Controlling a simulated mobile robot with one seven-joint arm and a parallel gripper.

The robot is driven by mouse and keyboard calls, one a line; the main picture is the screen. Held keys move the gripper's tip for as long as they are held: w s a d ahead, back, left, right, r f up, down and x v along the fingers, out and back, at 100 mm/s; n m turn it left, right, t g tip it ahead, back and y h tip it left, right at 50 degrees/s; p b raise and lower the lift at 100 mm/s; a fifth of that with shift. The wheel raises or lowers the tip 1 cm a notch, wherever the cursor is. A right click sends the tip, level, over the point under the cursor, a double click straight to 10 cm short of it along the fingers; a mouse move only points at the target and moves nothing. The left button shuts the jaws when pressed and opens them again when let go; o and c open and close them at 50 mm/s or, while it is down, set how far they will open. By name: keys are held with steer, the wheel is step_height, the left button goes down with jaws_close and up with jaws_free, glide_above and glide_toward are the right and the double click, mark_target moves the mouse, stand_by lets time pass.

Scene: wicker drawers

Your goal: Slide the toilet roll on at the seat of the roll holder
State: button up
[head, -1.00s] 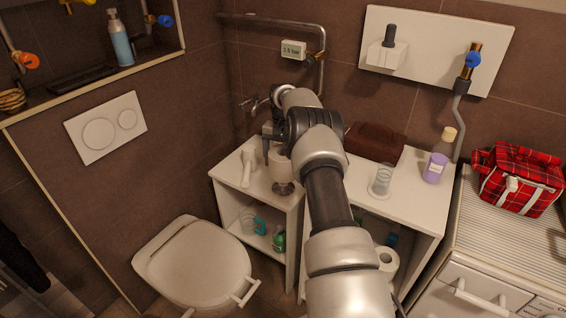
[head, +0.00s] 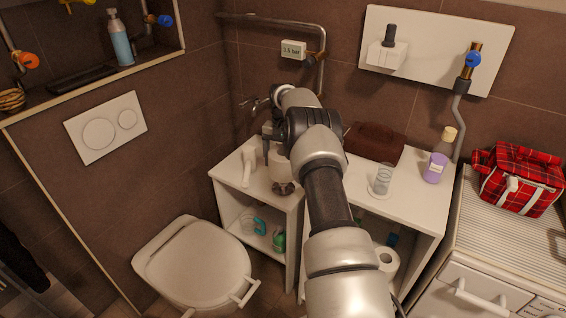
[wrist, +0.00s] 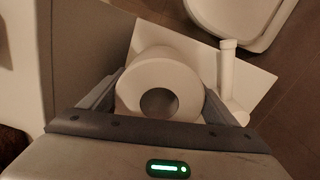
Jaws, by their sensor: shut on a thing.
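A white toilet roll (wrist: 127,90) is between the two fingers of my gripper (wrist: 160,98). In the wrist view its round end and dark core hole face the camera. In the head view the roll (head: 281,172) is partly behind my arm, over the left white cabinet top. A small dark, shiny round piece (head: 284,188) shows directly below it, perhaps the holder's base; whether the roll touches it cannot be told. A white post-like object (head: 249,166) lies or stands just left of the roll; it also shows in the wrist view (wrist: 228,78). The roll holder's seat is not clearly visible.
A toilet (head: 195,262) stands at the front left. A glass (head: 383,178), a purple bottle (head: 435,167) and a brown basket (head: 373,143) are on the right cabinet top. Another roll (head: 387,260) shows lower right of my arm. Tiled walls close off the back.

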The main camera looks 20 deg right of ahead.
steer(key=shift+f+b, duration=2.2)
steer(key=shift+f, duration=1.35)
steer(key=o, duration=1.1)
step_height(320, 180, up, 18)
steer(key=p, duration=0.3)
steer(key=shift+f, duration=0.25)
